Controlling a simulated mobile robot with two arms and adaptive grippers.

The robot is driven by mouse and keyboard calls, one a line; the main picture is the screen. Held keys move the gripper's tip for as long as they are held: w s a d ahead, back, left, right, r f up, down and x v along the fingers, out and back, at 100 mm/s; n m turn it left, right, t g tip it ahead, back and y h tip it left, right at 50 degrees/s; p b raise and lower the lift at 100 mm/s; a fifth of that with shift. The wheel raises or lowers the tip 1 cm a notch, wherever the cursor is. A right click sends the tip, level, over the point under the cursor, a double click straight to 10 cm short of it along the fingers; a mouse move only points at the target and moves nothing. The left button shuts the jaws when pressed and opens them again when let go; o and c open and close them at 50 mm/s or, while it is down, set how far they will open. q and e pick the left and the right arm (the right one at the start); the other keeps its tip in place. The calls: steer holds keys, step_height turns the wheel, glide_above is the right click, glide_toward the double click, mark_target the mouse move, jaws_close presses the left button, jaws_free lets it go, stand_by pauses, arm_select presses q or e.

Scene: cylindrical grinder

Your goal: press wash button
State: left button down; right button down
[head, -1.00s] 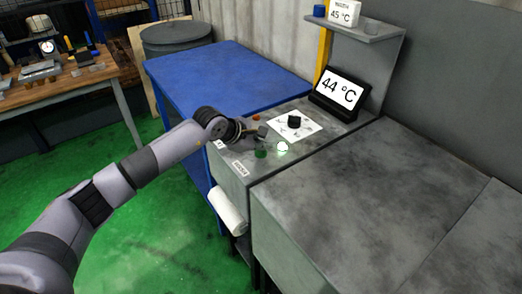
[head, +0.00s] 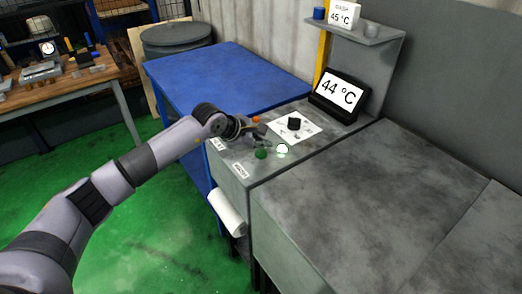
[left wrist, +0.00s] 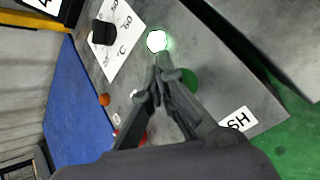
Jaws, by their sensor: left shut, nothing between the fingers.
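The control panel top (head: 228,157) carries a green button (head: 261,154) and a lit white button (head: 282,149). In the left wrist view a label ending in "SH" (left wrist: 238,121) lies on the panel edge nearest the green button (left wrist: 190,78), which is partly hidden by my finger. My left gripper (head: 261,134) is over the panel, behind the green button in the head view. In the left wrist view its fingertips (left wrist: 164,70) are together and empty, between the lit white button (left wrist: 157,40) and the green button. I cannot tell whether they touch anything. My right gripper is not in view.
A black knob (head: 294,123) stands on a white dial sheet. An orange button (left wrist: 103,100) and a red button (left wrist: 130,137) are nearby. A screen reading 44 °C (head: 340,91) stands behind the panel. A blue table (head: 220,75) and grey machine top (head: 370,190) flank it.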

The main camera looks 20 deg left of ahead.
mark_target(262, 153)
arm_select(q)
steer(key=shift+r, duration=0.1)
steer(key=shift+r+p, duration=1.15)
steer(key=shift+r, duration=1.35)
